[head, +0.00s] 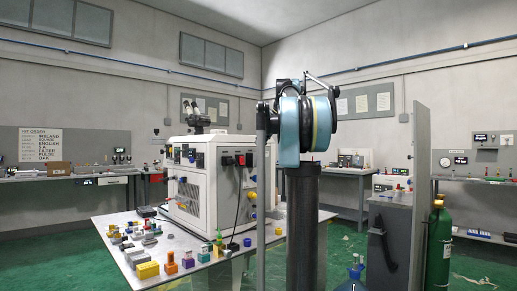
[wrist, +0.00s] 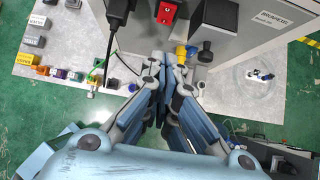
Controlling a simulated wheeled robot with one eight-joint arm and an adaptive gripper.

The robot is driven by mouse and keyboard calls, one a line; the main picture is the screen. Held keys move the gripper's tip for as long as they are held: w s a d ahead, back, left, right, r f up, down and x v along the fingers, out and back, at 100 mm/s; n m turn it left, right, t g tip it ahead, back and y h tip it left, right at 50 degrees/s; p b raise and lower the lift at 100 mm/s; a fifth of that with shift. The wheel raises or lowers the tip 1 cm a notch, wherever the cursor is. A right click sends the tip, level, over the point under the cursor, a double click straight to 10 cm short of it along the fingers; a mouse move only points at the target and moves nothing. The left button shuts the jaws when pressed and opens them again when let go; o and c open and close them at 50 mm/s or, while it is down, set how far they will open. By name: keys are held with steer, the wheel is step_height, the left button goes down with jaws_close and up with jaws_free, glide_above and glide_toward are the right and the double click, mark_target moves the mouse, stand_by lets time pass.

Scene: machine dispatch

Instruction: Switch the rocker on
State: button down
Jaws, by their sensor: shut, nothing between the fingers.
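A red switch housing (wrist: 167,12) with a small marking on its face is on the side of the machine at the top of the wrist view; it appears to be the rocker. It also shows as a red block (head: 241,160) on the machine's right side in the head view. Which way the rocker is tipped is too small to tell. My gripper (wrist: 164,66) is shut and empty, below the red housing in the wrist view and apart from it. In the head view my arm stands in front and the gripper cannot be made out.
The white machine (head: 205,205) stands on a table (head: 118,270) with several small coloured blocks. A yellow fitting (wrist: 182,51) and a black knob (wrist: 205,52) stick out close to my fingertips. A black cable (wrist: 108,45) hangs left. A green cylinder (head: 438,245) stands right.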

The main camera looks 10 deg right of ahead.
mark_target(242, 160)
steer(key=shift+s+d+f+g, duration=0.2)
steer(key=shift+f+g, duration=0.1)
steer(key=shift+f, duration=0.2)
steer(key=shift+w+a+r+x, duration=0.15)
steer(key=shift+w+r+x, duration=0.15)
steer(key=shift+x, duration=1.85)
steer(key=shift+w+a+r+x, duration=0.15)
steer(key=shift+w+r+x, duration=0.15)
steer(key=shift+x, duration=1.9)
steer(key=shift+w+a+r+x, duration=0.2)
steer(key=shift+w+x, duration=0.15)
steer(key=shift+x, duration=1.8)
